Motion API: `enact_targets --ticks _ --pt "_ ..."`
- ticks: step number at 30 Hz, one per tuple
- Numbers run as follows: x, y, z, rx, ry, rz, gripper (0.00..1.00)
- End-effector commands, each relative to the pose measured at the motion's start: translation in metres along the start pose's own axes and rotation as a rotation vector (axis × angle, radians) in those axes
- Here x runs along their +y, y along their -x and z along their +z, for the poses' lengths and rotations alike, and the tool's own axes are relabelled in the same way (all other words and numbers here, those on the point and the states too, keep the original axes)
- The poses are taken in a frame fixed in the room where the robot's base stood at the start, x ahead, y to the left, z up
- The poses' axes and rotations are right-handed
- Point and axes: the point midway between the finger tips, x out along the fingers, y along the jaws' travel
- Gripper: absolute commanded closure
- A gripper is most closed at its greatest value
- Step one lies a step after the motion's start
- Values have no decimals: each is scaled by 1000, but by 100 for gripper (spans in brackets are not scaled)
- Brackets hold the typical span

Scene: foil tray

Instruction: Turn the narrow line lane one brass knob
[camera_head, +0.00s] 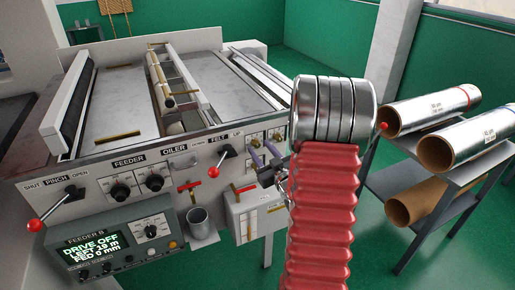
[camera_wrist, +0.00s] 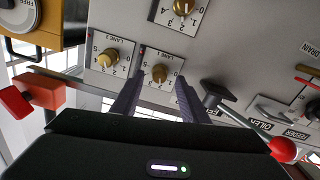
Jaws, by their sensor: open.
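In the wrist view the panel appears upside down. A brass knob (camera_wrist: 160,73) on a white dial plate labelled lane 1 lies just beyond and between my fingertips. A second brass knob (camera_wrist: 108,59) on a lane 2 plate is left of it, and a third brass knob (camera_wrist: 183,8) is at the top edge. I cannot read which line these plates belong to. My gripper (camera_wrist: 158,88) is open, its two dark purple fingers apart; contact with the knob cannot be told. In the head view my gripper (camera_head: 266,160) is at the machine's front panel, below small brass knobs partly hidden by my arm.
A red-ball lever (camera_head: 213,171) stands out beside the gripper; its red ball also shows in the wrist view (camera_wrist: 284,150). A red-handled valve (camera_head: 189,186), a metal cup (camera_head: 198,219) and a white box (camera_head: 245,212) sit below. Foil rolls (camera_head: 434,105) lie on a rack at right.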

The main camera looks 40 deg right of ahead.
Motion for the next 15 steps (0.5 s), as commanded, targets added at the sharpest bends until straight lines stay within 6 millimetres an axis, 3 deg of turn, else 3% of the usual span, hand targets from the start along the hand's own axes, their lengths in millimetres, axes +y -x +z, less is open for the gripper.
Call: enact_targets --ticks 6,15 --pt "0 -20 0 0 0 0 60" --pt "0 -23 0 0 -1 0 60"
